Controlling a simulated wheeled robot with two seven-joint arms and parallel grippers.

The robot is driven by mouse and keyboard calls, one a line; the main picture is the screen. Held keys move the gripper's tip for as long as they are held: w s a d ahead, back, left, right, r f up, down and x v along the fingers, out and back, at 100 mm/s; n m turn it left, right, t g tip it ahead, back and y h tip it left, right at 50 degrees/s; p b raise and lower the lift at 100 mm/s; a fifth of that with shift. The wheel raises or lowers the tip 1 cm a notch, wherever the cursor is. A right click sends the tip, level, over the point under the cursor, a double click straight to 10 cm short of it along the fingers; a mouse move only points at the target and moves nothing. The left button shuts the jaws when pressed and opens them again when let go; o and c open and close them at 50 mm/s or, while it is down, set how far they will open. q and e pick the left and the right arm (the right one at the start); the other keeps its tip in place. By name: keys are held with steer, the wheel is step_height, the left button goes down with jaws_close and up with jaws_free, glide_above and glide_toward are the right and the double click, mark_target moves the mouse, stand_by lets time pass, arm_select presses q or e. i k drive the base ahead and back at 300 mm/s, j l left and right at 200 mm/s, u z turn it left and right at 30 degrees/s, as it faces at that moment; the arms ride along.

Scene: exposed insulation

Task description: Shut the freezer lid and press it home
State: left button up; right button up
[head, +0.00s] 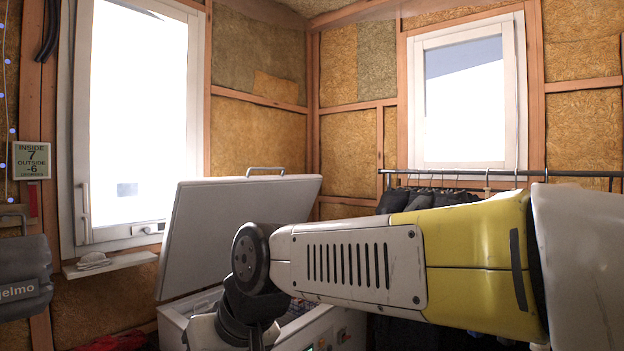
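The white chest freezer (340,327) stands low in the middle of the head view. Its lid (215,228) is raised and leans back, with a metal handle (266,171) on its top edge. Some contents show inside the open freezer, but most of the inside is hidden by my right arm. This arm, yellow and white, comes in from the right and crosses in front of the freezer, bending down at a dark joint that overlaps the lid in the picture. Its gripper is below the frame. My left arm and gripper are not in view.
A clothes rack (450,173) with dark garments stands behind my arm at the right. A small sill shelf (110,263) juts out under the left window. A dark bag (24,278) hangs at the far left. Insulated walls close off the back.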

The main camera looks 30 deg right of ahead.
mark_target(205, 216)
steer(key=z, duration=0.95)
steer(key=i+l+u, duration=0.2)
steer(key=i+l, duration=0.25)
steer(key=i+l+u, duration=0.2)
steer(key=i+l, duration=0.35)
steer(key=i+l+u, duration=0.2)
steer(key=i+l, duration=0.2)
steer(key=l, duration=0.2)
